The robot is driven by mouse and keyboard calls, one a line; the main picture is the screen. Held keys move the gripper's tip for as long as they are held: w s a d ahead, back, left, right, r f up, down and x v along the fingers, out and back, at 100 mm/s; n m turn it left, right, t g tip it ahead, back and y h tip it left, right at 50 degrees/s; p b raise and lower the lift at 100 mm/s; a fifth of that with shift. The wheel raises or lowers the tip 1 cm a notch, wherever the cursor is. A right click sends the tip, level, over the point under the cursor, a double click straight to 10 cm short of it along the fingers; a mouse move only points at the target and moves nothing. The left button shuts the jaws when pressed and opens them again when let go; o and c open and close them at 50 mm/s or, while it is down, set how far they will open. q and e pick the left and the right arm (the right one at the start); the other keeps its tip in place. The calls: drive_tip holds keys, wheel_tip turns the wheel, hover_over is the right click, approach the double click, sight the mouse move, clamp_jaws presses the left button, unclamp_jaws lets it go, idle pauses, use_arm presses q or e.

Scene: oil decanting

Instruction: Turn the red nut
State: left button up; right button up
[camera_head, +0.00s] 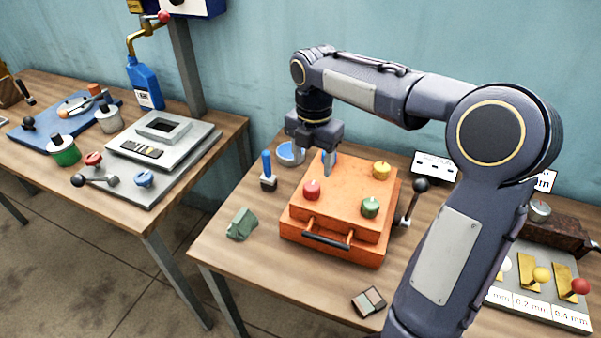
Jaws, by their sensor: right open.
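An orange box (340,225) with a black front handle stands on the right table. A round red nut (312,189) sits on its top at the front left. A yellow nut (381,170) is at the back right and a green nut (369,207) at the front right. Something blue shows at the back left, partly hidden by my gripper. My right gripper (314,170) points down over the left part of the box top, its two fingers apart. In the picture it is just above the red nut; I cannot tell the exact gap. My left gripper is not in view.
A blue-handled brush (267,170), a green block (241,224) and a blue bowl (290,153) lie left of the box. A black-knobbed lever (411,203) stands at its right. A small dark case (369,301) lies in front. The left table holds another red knob (93,159).

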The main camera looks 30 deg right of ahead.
sight(312, 185)
wheel_tip(312, 185, down, 7)
drive_tip(key=shift+s+r, duration=0.1)
drive_tip(key=shift+r, duration=0.1)
drive_tip(key=c, duration=1)
